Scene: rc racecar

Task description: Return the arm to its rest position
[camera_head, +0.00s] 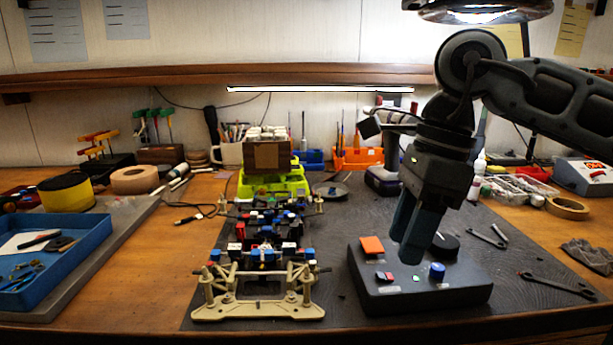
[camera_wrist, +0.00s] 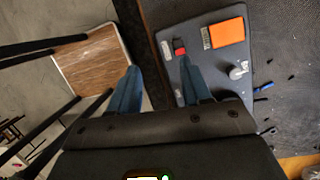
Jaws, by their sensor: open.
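My gripper (camera_head: 408,250) hangs fingers-down above a dark control box (camera_head: 420,298) on the black mat. In the wrist view its two blue fingers (camera_wrist: 158,82) stand apart, with nothing between them. The box carries an orange square (camera_head: 372,245), a small red switch (camera_head: 384,276), a blue knob (camera_head: 437,270) and a black round knob (camera_head: 445,246) partly behind the fingers. I cannot tell whether the fingers touch the box.
An RC car chassis (camera_head: 262,255) stands left of the box. Wrenches (camera_head: 555,284) and a tape roll (camera_head: 568,208) lie to the right. A blue tray (camera_head: 60,262) is at far left. A lamp (camera_head: 478,10) hangs above my arm, and a shelf (camera_head: 200,76) runs along the back.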

